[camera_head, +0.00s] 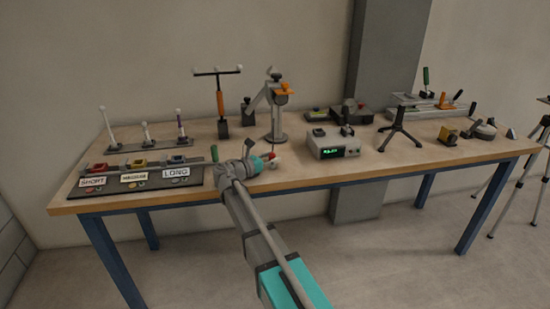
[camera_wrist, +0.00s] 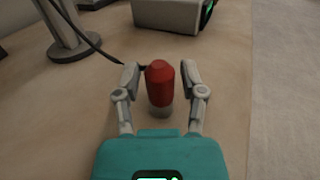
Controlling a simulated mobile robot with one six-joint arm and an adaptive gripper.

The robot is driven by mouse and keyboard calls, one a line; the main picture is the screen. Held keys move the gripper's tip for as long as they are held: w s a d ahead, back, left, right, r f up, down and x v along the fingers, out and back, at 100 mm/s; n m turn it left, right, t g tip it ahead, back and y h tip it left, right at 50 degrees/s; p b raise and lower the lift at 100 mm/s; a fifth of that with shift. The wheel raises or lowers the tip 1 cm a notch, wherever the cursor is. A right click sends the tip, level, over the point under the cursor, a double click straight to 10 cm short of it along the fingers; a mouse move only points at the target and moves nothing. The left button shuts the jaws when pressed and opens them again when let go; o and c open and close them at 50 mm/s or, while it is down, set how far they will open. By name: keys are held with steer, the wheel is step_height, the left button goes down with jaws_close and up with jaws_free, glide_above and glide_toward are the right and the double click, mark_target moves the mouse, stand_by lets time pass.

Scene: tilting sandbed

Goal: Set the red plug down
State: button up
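The red plug (camera_wrist: 160,76) has a red body and a grey lower end. In the wrist view it is between the two fingers of my gripper (camera_wrist: 161,76), and it appears upright with its lower end at the tabletop. The fingers stand apart on either side of it, with a narrow gap on each side. In the head view the plug (camera_head: 272,155) is a small red spot at my gripper (camera_head: 268,160), near the front middle of the table. Its underside contact is hard to see.
The wooden table (camera_head: 330,168) has a grey meter box (camera_head: 325,144) to the right of my gripper. A stand with a round base (camera_wrist: 75,44) and a dark cable (camera_wrist: 90,38) are behind the plug. A labelled tray (camera_head: 130,193) is at left. The table's front edge is close.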

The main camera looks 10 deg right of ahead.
steer(key=shift+r, duration=0.1)
stand_by(0.4)
steer(key=shift+r, duration=0.15)
steer(key=v, duration=1.2)
stand_by(1.3)
